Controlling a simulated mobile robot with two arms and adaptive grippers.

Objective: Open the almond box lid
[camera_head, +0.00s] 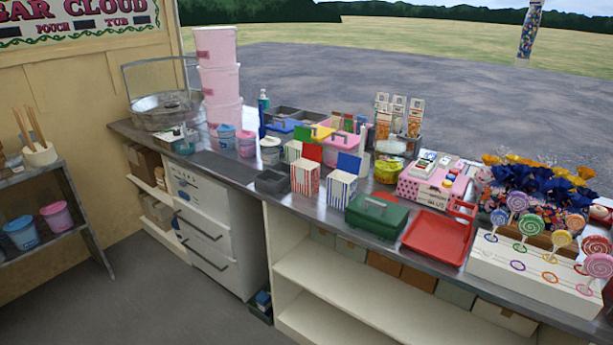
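No label that I can read marks the almond box, so I cannot tell which box it is. A dark green box (377,215) with a handle on its closed lid stands near the counter's front edge, left of a red tray. Neither of my grippers is in view.
The metal counter (220,166) is crowded. A red-striped carton (306,177) and a blue-striped carton (341,188) stand with flaps up. The red tray (432,237) looks empty. A white lollipop stand (515,265) fills the right end. Pink tubs (217,80) are stacked at the back left.

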